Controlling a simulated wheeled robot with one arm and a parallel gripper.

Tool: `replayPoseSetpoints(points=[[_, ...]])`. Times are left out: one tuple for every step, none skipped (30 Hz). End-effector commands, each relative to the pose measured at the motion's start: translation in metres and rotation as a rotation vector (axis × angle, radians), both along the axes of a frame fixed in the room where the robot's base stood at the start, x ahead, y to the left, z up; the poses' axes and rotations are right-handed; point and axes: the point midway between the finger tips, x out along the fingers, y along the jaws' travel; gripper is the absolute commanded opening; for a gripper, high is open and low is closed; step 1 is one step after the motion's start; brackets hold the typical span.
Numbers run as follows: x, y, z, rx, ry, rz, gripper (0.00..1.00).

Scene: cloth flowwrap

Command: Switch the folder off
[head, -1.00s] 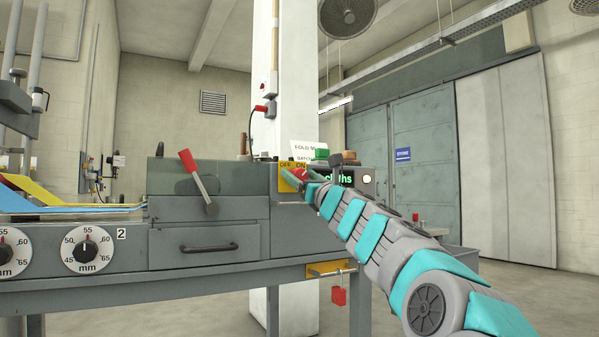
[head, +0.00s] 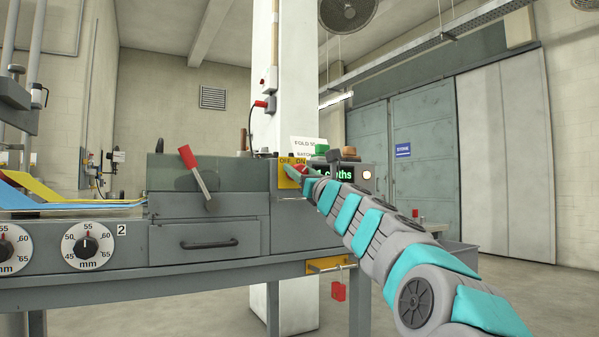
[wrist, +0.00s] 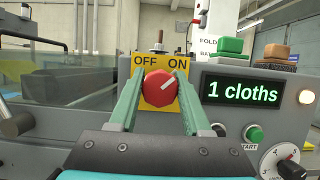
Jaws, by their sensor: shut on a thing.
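The folder's switch is a red rotary knob (wrist: 159,90) on a yellow plate (wrist: 141,67) marked OFF at left and ON at right. The knob's white line points up and right, toward ON. My gripper (wrist: 158,78) has one green finger on each side of the knob and is shut on it. In the head view the yellow plate (head: 286,180) is on the machine's right end. My gripper (head: 305,172) covers most of the knob there.
A display (wrist: 243,91) reading "1 cloths" is right of the knob, with a green START button (wrist: 254,133) and a dial (wrist: 288,165) below. A red-handled lever (head: 189,158) stands on the machine to the left. A red padlock (head: 338,291) hangs below.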

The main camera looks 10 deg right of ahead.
Motion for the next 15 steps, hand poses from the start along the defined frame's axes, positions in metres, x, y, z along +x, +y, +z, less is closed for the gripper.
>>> replayPoseSetpoints(points=[[-0.0001, -0.0001, 0.0001, 0.000, 0.000, 0.000, 0.15], [-0.0001, -0.0001, 0.0001, 0.000, 0.000, 0.000, 0.12], [-0.0001, -0.0001, 0.0001, 0.000, 0.000, 0.000, 0.07], [-0.0001, -0.0001, 0.0001, 0.000, 0.000, 0.000, 0.04], [-0.0001, -0.0001, 0.0001, 0.000, 0.000, 0.000, 0.01], [-0.0001, -0.0001, 0.0001, 0.000, 0.000, 0.000, 0.00], [0.0000, 0.0000, 0.0001, 0.000, 0.000, 0.000, 0.00], [0.0000, 0.0000, 0.0001, 0.000, 0.000, 0.000, 0.00], [0.0000, 0.0000, 0.0001, -0.001, 0.000, 0.000, 0.00], [-0.0001, 0.0000, 0.0003, -0.001, 0.000, 0.001, 0.00], [-0.0001, 0.0001, 0.0004, -0.003, -0.001, 0.000, 0.00], [-0.0001, 0.0002, 0.0006, -0.006, -0.002, 0.000, 0.00], [-0.0001, 0.0004, 0.0008, -0.011, -0.003, 0.001, 0.00], [-0.0002, 0.0005, 0.0011, -0.015, -0.005, 0.001, 0.00], [-0.0002, 0.0005, 0.0014, -0.023, -0.009, 0.002, 0.00]])
